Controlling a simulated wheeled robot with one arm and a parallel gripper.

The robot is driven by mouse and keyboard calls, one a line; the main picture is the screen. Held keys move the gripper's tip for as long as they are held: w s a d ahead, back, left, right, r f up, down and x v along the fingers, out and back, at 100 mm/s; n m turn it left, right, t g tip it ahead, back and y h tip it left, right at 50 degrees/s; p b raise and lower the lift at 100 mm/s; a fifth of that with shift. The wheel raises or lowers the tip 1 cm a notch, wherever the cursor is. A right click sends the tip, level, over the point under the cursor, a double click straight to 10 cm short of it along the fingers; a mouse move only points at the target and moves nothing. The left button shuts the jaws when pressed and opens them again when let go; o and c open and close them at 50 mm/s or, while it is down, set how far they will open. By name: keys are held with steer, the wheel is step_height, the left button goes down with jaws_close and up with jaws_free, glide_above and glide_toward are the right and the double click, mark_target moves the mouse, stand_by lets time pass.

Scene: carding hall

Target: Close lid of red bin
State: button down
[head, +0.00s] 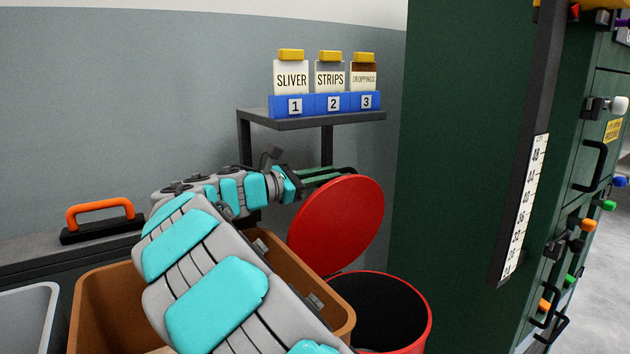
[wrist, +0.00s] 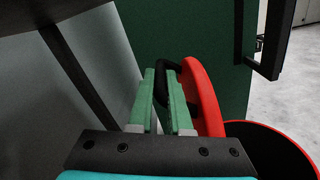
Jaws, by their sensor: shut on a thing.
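The red bin (head: 428,318) stands at lower centre-right in the head view, its round dark mouth uncovered. Its round red lid (head: 340,222) stands steeply tilted up from the rim on the far left side. In the wrist view, the lid (wrist: 205,95) shows nearly edge-on, with the bin's rim (wrist: 283,134) at lower right. A black handle (wrist: 162,66) curves out from the lid's back. My gripper (head: 338,173) is behind the lid's top edge, its green fingers (wrist: 162,85) shut on this handle. The handle's far end is partly hidden by a finger.
A brown bin (head: 98,305) stands left of the red one, under my arm. A dark shelf (head: 330,119) with labelled sample holders is behind my gripper. A green machine (head: 450,150) stands close on the right. A grey bin (head: 30,310) is at far left.

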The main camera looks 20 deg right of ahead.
steer(key=s+d+f+m+b, duration=0.1)
steer(key=s+f+m+b, duration=0.1)
steer(key=s, duration=0.5)
steer(key=s+d+f+m+b, duration=0.2)
steer(key=s+m+b, duration=0.1)
steer(key=s, duration=0.5)
steer(key=shift+s+f+m+b, duration=0.3)
steer(key=shift+f+m+b, duration=0.1)
steer(key=shift+b, duration=0.5)
steer(key=c, duration=1.1)
jaws_free()
steer(key=shift+r, duration=0.15)
